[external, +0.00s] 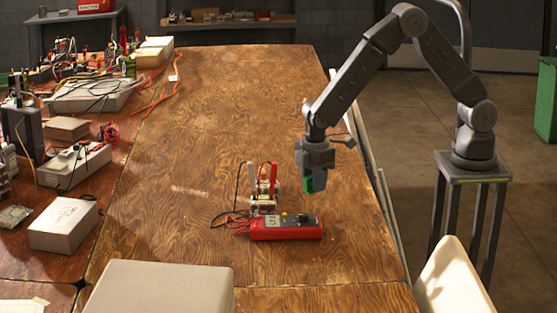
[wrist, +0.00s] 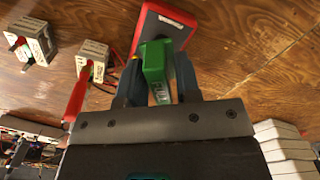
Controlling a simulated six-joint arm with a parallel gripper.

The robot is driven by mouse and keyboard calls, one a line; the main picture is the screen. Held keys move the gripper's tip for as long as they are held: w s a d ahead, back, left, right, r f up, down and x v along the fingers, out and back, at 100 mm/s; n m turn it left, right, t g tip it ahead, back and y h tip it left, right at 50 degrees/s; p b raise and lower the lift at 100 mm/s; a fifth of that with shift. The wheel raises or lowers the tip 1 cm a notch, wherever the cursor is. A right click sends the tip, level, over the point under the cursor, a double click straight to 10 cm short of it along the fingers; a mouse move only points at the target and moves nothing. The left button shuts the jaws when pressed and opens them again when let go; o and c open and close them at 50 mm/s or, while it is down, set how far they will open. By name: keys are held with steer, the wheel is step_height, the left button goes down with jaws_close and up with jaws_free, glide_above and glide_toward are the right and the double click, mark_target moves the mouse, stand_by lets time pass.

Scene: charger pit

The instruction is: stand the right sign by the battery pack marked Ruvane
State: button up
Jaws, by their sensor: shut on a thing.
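My gripper (external: 315,186) is shut on a green sign (external: 308,184) and holds it above the table, near a red multimeter. In the wrist view the green sign (wrist: 155,66) sits between the fingers of my gripper (wrist: 158,72). White lettering on it looks like "FULL", but is partly hidden. Two small packs with pale printed labels, a nearer one (wrist: 92,60) and a farther one (wrist: 36,42), stand left of the sign in the wrist view. In the external view they stand behind the meter, partly covered by leads. I cannot read their names.
The red multimeter (external: 286,229) lies on the wooden table (external: 220,110) with its leads beside the packs. A large pale box (external: 160,288) is at the front. The left bench holds boxes (external: 64,222) and cables. The table's far middle is clear.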

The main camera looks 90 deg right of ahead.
steer(key=shift+s+a+f+n, duration=0.15)
steer(key=shift+a+n, duration=0.15)
steer(key=shift+n, duration=0.3)
steer(key=shift+s+a+n, duration=0.15)
steer(key=shift+a+n, duration=0.15)
steer(key=shift+n, duration=0.3)
steer(key=w+d+f, duration=0.1)
steer(key=d+f, duration=0.1)
steer(key=d, duration=0.1)
steer(key=w+d+f, duration=0.2)
steer(key=d, duration=0.1)
steer(key=w+d+f, duration=0.1)
steer(key=d+f, duration=0.1)
steer(key=d, duration=0.2)
steer(key=shift+w+d+f, duration=0.1)
steer(key=shift+w+f, duration=0.05)
steer(key=shift+f, duration=2.2)
steer(key=shift+f, duration=0.15)
steer(key=o, duration=0.9)
step_height(320, 180, up, 12)
steer(key=shift+r, duration=0.2)
